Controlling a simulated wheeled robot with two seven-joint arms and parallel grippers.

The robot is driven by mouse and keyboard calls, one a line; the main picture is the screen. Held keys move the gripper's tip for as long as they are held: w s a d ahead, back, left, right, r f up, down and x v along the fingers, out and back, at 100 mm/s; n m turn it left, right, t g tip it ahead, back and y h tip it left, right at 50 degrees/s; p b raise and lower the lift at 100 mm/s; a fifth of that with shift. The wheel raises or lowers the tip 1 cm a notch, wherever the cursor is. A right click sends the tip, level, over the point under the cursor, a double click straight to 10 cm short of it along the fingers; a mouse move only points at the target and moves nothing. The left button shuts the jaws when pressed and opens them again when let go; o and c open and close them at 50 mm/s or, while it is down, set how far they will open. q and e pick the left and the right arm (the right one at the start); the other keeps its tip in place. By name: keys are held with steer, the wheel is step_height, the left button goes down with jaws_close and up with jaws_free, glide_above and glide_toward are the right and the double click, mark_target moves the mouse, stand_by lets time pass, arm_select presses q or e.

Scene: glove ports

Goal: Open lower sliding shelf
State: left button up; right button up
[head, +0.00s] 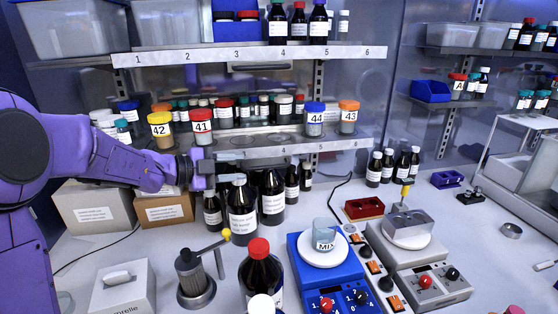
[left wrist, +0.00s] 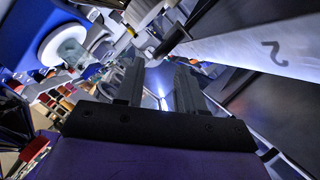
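The lower sliding shelf (head: 345,142) is a grey shelf with a numbered front strip, below the upper shelf. It bears jars 41 to 44 and several small bottles. In the left wrist view its white strip (left wrist: 250,52) with a 2 runs along the upper right. My left gripper (head: 240,167) is at the shelf's front edge, left of the middle, and covers part of the strip. Its two fingers (left wrist: 158,88) stand apart, with no object clearly seen between them. The shelf's handle cannot be made out behind the gripper. My right gripper is in neither view.
The upper shelf (head: 170,58) has its own handle (head: 260,67). Large dark bottles (head: 242,215) stand just below my left gripper. Jars 42 (head: 160,129) and 41 (head: 201,126) stand close above my forearm. A blue scale (head: 310,290) is at the front.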

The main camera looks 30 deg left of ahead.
mark_target(266, 167)
arm_select(q)
steer(key=d, duration=0.1)
steer(key=w+d+b, duration=0.1)
steer(key=d, duration=0.1)
steer(key=w+d+b, duration=0.1)
steer(key=shift+d+f, duration=0.1)
steer(key=shift+d, duration=0.05)
steer(key=x, duration=0.4)
steer(key=shift+w+a+f, duration=0.25)
steer(key=shift+w+a, duration=0.05)
steer(key=shift+a, duration=0.05)
steer(key=shift+w+f, duration=0.1)
steer(key=shift+w, duration=0.15)
steer(key=shift+s+r, duration=0.25)
steer(key=shift+s, duration=0.15)
steer(key=shift+w+f, duration=0.1)
steer(key=shift+w, duration=0.1)
jaws_close()
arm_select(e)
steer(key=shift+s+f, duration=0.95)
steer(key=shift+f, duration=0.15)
